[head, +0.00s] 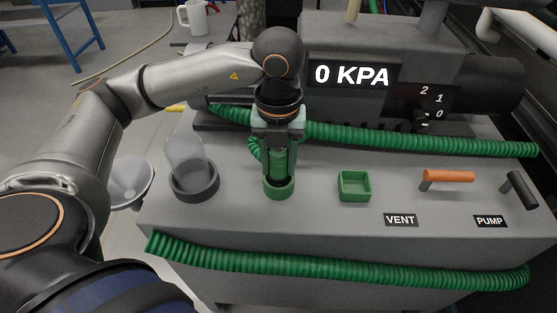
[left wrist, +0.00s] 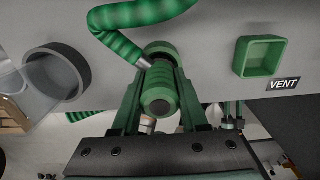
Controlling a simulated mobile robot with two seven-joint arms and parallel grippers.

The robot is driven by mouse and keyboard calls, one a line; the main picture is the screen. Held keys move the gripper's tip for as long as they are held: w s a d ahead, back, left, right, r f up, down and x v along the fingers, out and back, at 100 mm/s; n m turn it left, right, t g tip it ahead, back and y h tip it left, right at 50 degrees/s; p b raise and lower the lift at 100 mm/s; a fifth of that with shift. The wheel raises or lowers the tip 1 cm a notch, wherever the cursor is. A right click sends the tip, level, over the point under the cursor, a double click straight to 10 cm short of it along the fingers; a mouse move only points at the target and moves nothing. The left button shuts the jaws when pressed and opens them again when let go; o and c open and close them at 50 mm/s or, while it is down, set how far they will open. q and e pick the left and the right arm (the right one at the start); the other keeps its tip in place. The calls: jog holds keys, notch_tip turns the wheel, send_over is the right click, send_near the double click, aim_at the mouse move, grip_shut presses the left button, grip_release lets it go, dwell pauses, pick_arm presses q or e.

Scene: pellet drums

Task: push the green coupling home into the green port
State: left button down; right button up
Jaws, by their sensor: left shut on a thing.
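The green coupling (head: 278,160) is upright between the fingers of my left gripper (head: 279,178), which is shut on it. It stands right over the green port (head: 279,192), a round green ring on the grey bench top. In the left wrist view the coupling (left wrist: 160,88) sits between the two green fingers, with the port (left wrist: 160,48) partly hidden behind it. How deep the coupling sits in the port cannot be told. A green hose (left wrist: 130,14) with a silver end runs close to the coupling. My right gripper is not in view.
A square green tray (head: 354,196) stands right of the port, and a dark round holder (head: 194,188) with a clear vessel stands left. An orange lever (head: 447,176) and a black lever (head: 520,190) are farther right. The display (head: 352,75) reads 0 KPA.

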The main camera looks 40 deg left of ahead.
pick_arm(q)
jog(key=shift+c, duration=2.2)
grip_release()
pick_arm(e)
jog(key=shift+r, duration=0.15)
pick_arm(q)
jog(key=shift+r+p, duration=0.35)
jog(key=shift+p, duration=0.1)
notch_tip(320, 180, up, 11)
jog(key=shift+f+p, duration=0.1)
jog(key=shift+p, duration=1.1)
jog(key=shift+r, duration=0.45)
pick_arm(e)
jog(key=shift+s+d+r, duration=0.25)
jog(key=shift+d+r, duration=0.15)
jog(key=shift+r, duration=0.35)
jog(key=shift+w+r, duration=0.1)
